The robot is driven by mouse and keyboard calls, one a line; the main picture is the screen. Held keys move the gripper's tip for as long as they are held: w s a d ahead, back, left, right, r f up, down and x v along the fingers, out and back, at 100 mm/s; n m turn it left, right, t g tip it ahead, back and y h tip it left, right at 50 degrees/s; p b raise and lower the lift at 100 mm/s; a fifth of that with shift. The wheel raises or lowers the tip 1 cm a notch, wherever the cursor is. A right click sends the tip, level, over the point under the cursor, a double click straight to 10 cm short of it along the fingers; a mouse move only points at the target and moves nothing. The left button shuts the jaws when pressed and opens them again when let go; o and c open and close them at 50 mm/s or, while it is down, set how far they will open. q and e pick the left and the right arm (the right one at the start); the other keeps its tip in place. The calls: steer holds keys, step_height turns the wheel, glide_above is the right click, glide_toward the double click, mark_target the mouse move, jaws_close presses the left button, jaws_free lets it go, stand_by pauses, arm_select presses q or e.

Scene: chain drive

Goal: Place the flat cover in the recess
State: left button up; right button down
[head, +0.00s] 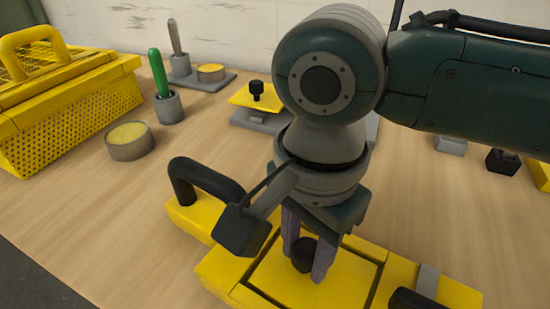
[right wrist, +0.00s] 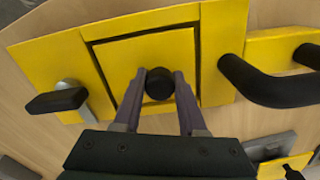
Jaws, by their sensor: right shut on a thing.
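The flat cover (head: 345,280) is a yellow square plate with a black knob (head: 303,252) on top. My right gripper (head: 305,266) is shut on this knob from above. The cover lies within the outline of the recess in the yellow housing (head: 222,268). In the right wrist view the cover (right wrist: 120,68) shows a dark gap along its far and left edges, and the fingers (right wrist: 158,95) stand on both sides of the knob. The cover looks about level with the rim; I cannot tell if it rests on the bottom. My left gripper is not in view.
The housing has a black arched handle (head: 205,180) on its left and a grey upright latch (head: 428,280) on its right. A yellow perforated guard (head: 75,110), a round tin (head: 130,142) and a green-handled tool (head: 158,72) stand behind. The table's left front is clear.

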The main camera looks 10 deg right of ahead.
mark_target(305, 248)
steer(key=shift+f, duration=0.1)
steer(key=shift+c, duration=2.3)
jaws_free()
step_height(305, 248, up, 12)
steer(key=p, duration=0.3)
steer(key=s+a+f+n+t+y, duration=0.2)
steer(key=s+a+f+n+y, duration=0.15)
steer(key=s+n, duration=0.35)
steer(key=s+d+f+n+h, duration=0.1)
steer(key=s+d+n, duration=0.1)
steer(key=d, duration=0.2)
steer(key=s+d+n+t+h, duration=0.1)
steer(key=s+d+n, duration=0.1)
steer(key=d, duration=0.3)
steer(key=s+d+f+n+h, duration=0.1)
steer(key=s+d+n, duration=0.1)
steer(key=d, duration=0.3)
steer(key=shift+f+n+t, duration=0.3)
